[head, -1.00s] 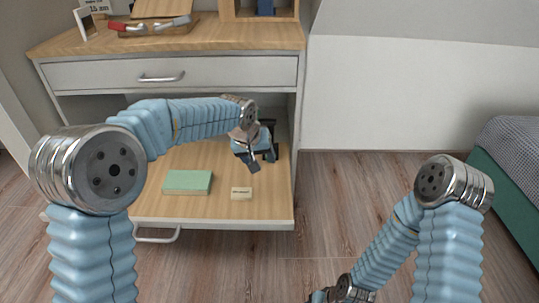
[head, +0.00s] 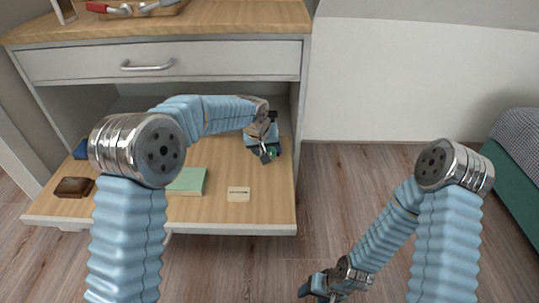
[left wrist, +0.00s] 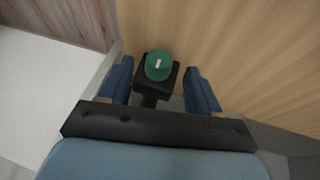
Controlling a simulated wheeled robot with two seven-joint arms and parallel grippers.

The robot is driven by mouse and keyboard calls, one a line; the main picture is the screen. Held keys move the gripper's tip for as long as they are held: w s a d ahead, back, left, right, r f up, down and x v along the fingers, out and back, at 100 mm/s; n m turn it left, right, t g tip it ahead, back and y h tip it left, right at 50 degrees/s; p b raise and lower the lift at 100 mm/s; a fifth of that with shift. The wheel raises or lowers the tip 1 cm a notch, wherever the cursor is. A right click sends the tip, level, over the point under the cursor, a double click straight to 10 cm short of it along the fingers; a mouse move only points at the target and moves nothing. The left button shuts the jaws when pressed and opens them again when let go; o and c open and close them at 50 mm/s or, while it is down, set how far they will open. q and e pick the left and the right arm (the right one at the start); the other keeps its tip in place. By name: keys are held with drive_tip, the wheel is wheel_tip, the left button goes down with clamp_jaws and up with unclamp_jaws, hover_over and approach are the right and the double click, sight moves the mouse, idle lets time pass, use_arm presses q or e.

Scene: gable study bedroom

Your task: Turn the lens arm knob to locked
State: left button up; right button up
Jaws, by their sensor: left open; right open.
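The lens arm knob (left wrist: 159,65) is a round green knob with a white mark, on a small black block (left wrist: 150,88) in the left wrist view. My left gripper (left wrist: 160,82) is open, with one blue finger on each side of the knob and gaps showing on both sides. In the head view my left gripper (head: 266,152) is over the right part of the pulled-out wooden shelf, with a bit of green beside its fingers. The rest of the lens arm is mostly hidden. My right gripper (head: 318,285) is low over the floor, away from the shelf.
On the shelf (head: 225,218) lie a green book (head: 187,181), a small label card (head: 238,194) and a brown box (head: 74,187). A drawer with a metal handle (head: 147,66) is above.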

sight(270, 153)
use_arm(q)
drive_tip(key=shift+x, duration=1.6)
drive_tip(key=shift+c, duration=0.4)
drive_tip(key=c, duration=1)
